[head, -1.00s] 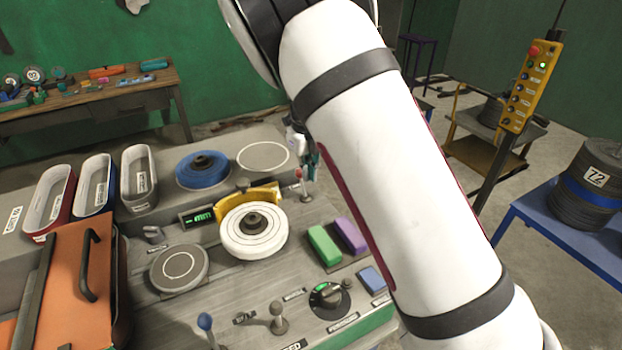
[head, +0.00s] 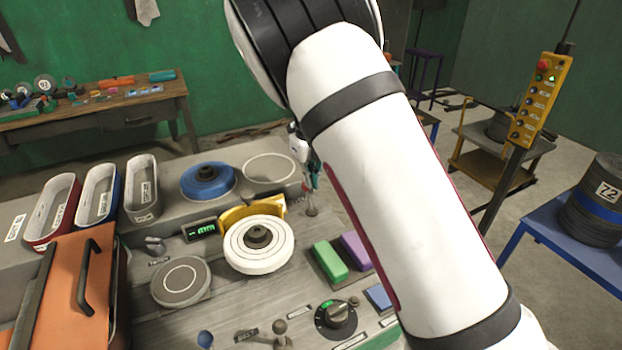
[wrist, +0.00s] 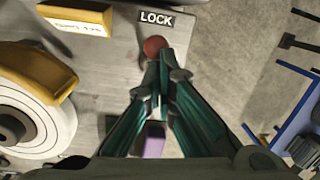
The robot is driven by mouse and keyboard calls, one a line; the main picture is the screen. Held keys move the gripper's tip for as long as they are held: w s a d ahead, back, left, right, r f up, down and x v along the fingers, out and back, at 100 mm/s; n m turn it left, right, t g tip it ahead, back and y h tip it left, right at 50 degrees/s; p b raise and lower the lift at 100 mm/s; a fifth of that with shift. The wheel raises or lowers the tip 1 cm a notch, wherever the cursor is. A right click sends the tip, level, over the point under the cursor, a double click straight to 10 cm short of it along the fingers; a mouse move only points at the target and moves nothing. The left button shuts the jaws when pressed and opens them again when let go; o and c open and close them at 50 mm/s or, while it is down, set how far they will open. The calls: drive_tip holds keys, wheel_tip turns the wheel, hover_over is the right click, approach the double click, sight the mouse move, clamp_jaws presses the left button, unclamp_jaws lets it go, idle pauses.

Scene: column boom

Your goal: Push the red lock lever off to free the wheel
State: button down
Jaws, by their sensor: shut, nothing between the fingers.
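The red lock lever shows its round red knob (wrist: 154,46) in the wrist view, just under the LOCK label (wrist: 156,19). In the head view its post and base (head: 311,208) stand at the bench's right side, with the top partly hidden by my gripper (head: 312,180). My gripper (wrist: 163,68) is shut and empty. Its fingertips are right at the knob in the wrist view; I cannot tell whether they touch. The white wheel (head: 258,245) sits left of the lever with a yellow guard (head: 238,213) behind it. It also shows in the wrist view (wrist: 38,118).
Green (head: 330,260) and purple (head: 356,250) blocks lie in front of the lever. A blue wheel (head: 208,180) and an empty round spot (head: 269,168) are behind. A knob dial (head: 337,314) is near the front. A blue table (head: 575,250) stands to the right.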

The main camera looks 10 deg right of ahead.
drive_tip(key=shift+a+f, duration=0.15)
wheel_tip(320, 180, up, 12)
drive_tip(key=s, duration=0.1)
drive_tip(key=shift+s, duration=0.2)
idle(0.4)
drive_tip(key=s+d+r+n+t+y, duration=0.1)
drive_tip(key=s+d+r+n, duration=0.3)
drive_tip(key=s+n, duration=0.45)
drive_tip(key=s+d+r+n+y, duration=0.2)
drive_tip(key=s+r+n, duration=0.45)
drive_tip(key=s, duration=0.35)
drive_tip(key=s+d+f+n+t+h, duration=0.1)
drive_tip(key=s+f+n+t+h, duration=0.1)
drive_tip(key=s+n, duration=1.3)
drive_tip(key=shift+s+d+n+t+h, duration=0.3)
drive_tip(key=shift+s+n+t, duration=0.1)
drive_tip(key=shift+s+t, duration=0.2)
